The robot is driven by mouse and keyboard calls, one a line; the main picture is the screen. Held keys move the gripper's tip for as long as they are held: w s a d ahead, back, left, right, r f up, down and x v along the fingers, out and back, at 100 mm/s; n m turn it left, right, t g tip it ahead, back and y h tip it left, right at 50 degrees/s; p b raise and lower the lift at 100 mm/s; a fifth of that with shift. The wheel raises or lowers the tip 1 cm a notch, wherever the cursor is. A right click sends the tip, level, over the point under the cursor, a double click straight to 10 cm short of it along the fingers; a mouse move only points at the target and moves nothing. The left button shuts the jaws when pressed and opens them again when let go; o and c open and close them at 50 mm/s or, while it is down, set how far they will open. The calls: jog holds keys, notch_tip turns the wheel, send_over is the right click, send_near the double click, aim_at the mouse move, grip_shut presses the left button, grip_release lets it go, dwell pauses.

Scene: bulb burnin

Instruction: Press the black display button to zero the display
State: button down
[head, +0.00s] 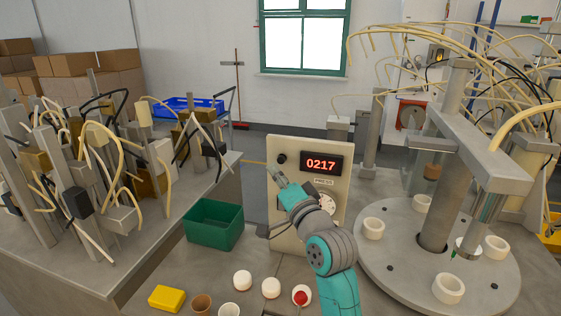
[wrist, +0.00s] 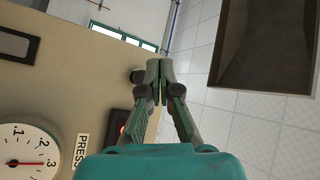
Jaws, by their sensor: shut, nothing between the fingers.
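A cream upright panel (head: 285,228) carries a lit red display (head: 321,165) reading 0217. The black button (head: 281,158) is at its upper left, left of the display. My gripper (head: 273,171) is shut and empty, with its tips just below and left of the button in the head view. In the wrist view, the shut fingertips (wrist: 160,66) are beside the black button (wrist: 137,75), which a finger partly hides. I cannot tell whether they touch. The display (wrist: 122,120) is mostly hidden there. A dial gauge (wrist: 27,157) and a PRESS label (wrist: 81,151) also show.
A green bin (head: 213,228) stands left of the panel. A yellow box (head: 167,298), cups and several white round pieces lie in front. A round table (head: 400,265) with white rings is at right. A cluttered bench with cables is at left.

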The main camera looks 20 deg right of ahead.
jog(key=shift+w+d, duration=0.45)
jog(key=shift+w, duration=0.15)
jog(key=shift+w+d, duration=0.1)
dwell(1.1)
jog(key=shift+w+d, duration=0.2)
jog(key=shift+w, duration=0.05)
jog(key=shift+w+d, duration=0.25)
jog(key=shift+w, duration=0.15)
dwell(1.0)
jog(key=shift+s+a, duration=0.55)
jog(key=shift+s, duration=0.2)
dwell(0.3)
jog(key=s+a, duration=0.1)
jog(key=s, duration=0.1)
jog(key=s+a, duration=0.2)
dwell(0.5)
